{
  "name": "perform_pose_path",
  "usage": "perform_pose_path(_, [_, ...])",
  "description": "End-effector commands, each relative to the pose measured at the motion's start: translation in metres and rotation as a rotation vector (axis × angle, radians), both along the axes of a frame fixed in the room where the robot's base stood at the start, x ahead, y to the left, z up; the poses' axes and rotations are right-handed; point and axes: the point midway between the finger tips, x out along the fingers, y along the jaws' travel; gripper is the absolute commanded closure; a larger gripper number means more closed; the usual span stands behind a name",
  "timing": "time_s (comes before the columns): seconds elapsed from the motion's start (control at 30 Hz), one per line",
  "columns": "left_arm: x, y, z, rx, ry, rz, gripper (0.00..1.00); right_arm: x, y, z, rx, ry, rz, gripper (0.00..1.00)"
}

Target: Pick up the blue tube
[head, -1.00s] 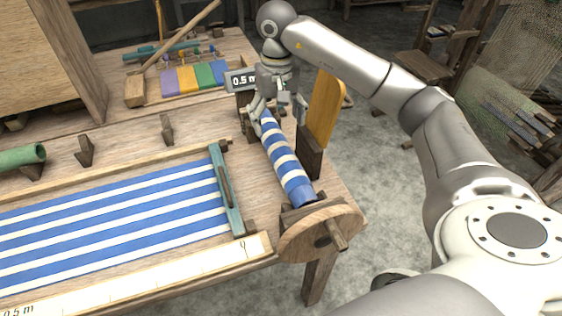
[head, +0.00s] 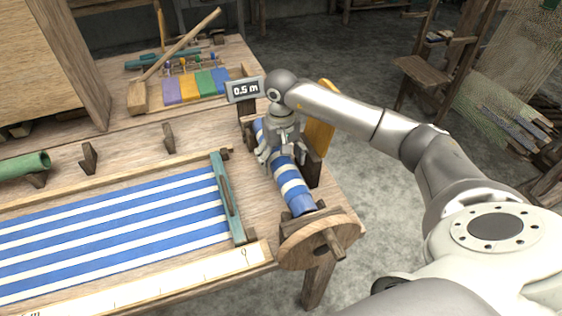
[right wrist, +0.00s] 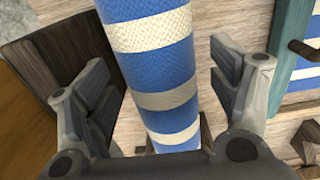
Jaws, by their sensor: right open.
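The blue tube (head: 292,187), wrapped in blue and white stripes, lies along the right end of the wooden loom between its end supports. It also fills the middle of the right wrist view (right wrist: 158,70). My right gripper (head: 281,158) is over the tube's middle, pointing down, and hides part of it. In the right wrist view my right gripper (right wrist: 160,78) is open, with one finger on each side of the tube. A gap shows between each finger and the tube. My left gripper is not in view.
A wooden wheel (head: 318,240) with a handle stands at the tube's near end. A yellow panel (head: 320,124) and a dark post are close on its right. A teal bar (head: 226,195) edges the striped cloth (head: 110,225) on the left. A "0.5 m" sign (head: 245,90) stands behind.

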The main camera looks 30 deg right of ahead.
Motion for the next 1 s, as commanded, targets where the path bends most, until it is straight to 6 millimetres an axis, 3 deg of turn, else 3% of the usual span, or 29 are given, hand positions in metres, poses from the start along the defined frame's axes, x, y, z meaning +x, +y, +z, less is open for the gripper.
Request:
perform_pose_path(0.13, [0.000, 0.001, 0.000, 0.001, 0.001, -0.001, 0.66, 0.000, 0.000, 0.000, 0.000, -0.001, 0.000, 0.19])
perform_pose_path(0.6, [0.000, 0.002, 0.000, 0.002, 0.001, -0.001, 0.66, 0.000, 0.000, 0.000, 0.000, -0.001, -0.001, 0.80])
perform_pose_path(0.87, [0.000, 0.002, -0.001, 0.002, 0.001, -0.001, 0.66, 0.001, 0.000, 0.003, 0.000, -0.003, -0.001, 0.80])
perform_pose_path(1.0, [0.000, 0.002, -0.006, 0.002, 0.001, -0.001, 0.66, 0.002, -0.001, 0.019, -0.001, -0.007, -0.002, 0.80])
